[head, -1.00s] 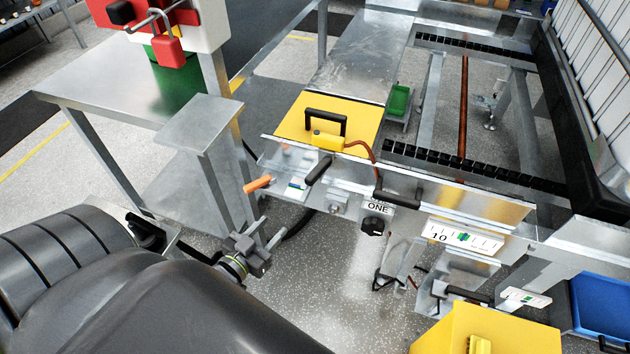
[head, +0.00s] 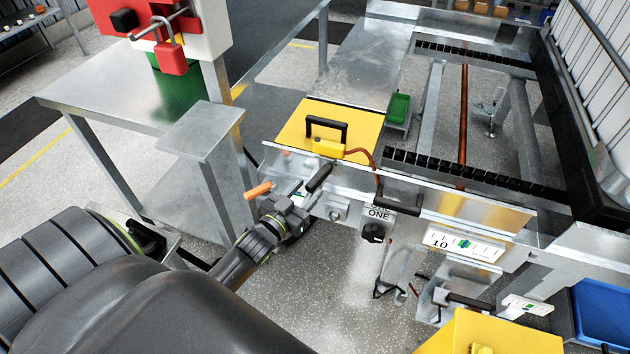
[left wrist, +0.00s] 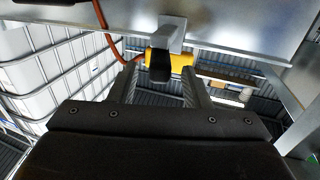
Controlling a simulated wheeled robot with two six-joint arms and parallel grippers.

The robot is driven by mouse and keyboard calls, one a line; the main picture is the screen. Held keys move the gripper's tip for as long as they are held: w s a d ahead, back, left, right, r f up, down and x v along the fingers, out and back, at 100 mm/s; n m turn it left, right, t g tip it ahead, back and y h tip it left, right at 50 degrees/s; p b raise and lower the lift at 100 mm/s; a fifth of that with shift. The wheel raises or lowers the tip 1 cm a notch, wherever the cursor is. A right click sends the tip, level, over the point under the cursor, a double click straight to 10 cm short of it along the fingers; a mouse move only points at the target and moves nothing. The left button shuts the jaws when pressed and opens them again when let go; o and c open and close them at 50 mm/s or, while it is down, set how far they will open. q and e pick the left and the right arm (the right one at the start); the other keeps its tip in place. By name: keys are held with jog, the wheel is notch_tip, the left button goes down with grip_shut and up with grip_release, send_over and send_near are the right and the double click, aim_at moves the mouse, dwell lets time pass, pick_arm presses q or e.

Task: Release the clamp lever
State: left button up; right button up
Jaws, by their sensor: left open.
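A black-gripped lever (head: 319,178) sticks out from the front rail of the steel frame, just below the yellow plate; I take it as the clamp lever. My left gripper (head: 296,203) is open and empty, just below and left of it. In the left wrist view the black end of the lever (left wrist: 160,70) shows ahead, between the two fingers (left wrist: 160,84) in the picture. I cannot tell whether they touch it. My right gripper is not in view.
An orange handle (head: 257,190) sticks out close to the left of my gripper. A black knob (head: 373,233) and another black handle (head: 398,204) are to the right. A yellow block with a red-brown hose (head: 360,152) sits above. A steel post (head: 205,150) stands left.

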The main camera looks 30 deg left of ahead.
aim_at(315, 182)
pick_arm(q)
jog(key=shift+w, duration=2.2)
grip_shut()
